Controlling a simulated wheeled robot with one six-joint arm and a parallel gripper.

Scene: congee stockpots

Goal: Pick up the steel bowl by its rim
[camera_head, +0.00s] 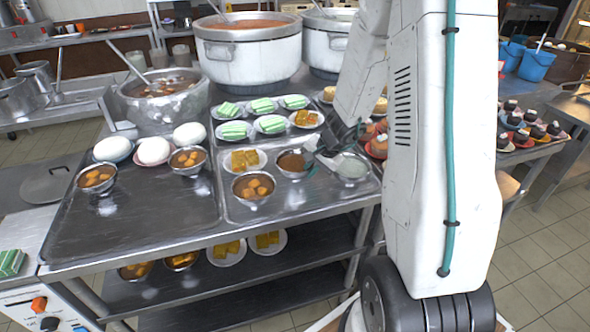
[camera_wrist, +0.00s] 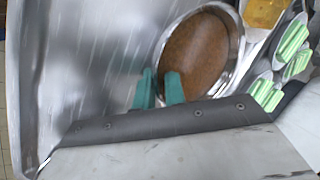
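A steel bowl with brown contents (camera_head: 291,163) stands on the steel counter among other bowls. It also shows in the wrist view (camera_wrist: 197,50), upper middle, its bright rim visible around the contents. My gripper (camera_wrist: 159,90) has two teal fingertips with a gap between them at the bowl's near left rim. One fingertip overlaps the bowl's inside edge and the other lies outside it; whether either touches the rim cannot be told. In the head view my gripper (camera_head: 312,163) is at the right side of this bowl, partly hidden by its own parts.
A steel bowl with pale grey contents (camera_head: 352,168) stands close on the right. A bowl of orange balls (camera_head: 254,187) is at front left. Plates of green pieces (camera_head: 235,131) lie behind, before a large stockpot (camera_head: 247,50). The left counter tray (camera_head: 140,215) has clear room.

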